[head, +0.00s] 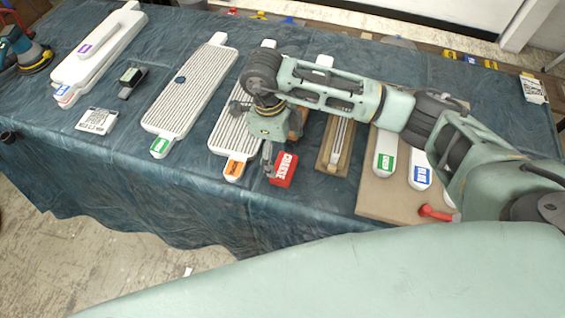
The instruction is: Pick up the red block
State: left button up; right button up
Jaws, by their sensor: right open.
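The red block (286,170) with white lettering lies on the dark blue cloth, near the front edge of the table. My right gripper (269,158) reaches down from the right, with a finger close against the left side of the block. The gripper is open. The other finger is not clearly seen, and I cannot tell whether any finger touches the block. My left gripper is not in view.
Ribbed white panels with a green label (160,146) and an orange label (235,168) lie left of the block. A wooden tray (336,148) and a board (386,205) with white labelled pieces lie right. A red-handled thing (435,212) lies near the board's front.

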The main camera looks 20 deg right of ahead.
aim_at(284, 166)
jog(key=shift+d+f, duration=0.25)
jog(key=shift+d, duration=0.1)
jog(key=f+p, duration=0.1)
jog(key=f, duration=0.3)
jog(key=f+p, duration=0.1)
jog(key=f, duration=0.1)
jog(key=shift+s+f+p, duration=0.15)
jog(key=shift+s+p, duration=0.15)
jog(key=shift+p, duration=0.05)
jog(key=shift+d+f, duration=0.1)
jog(key=shift+f, duration=0.25)
jog(key=shift+c, duration=0.2)
jog(key=c, duration=1.2)
jog(key=shift+r, duration=0.1)
jog(key=shift+c, duration=0.2)
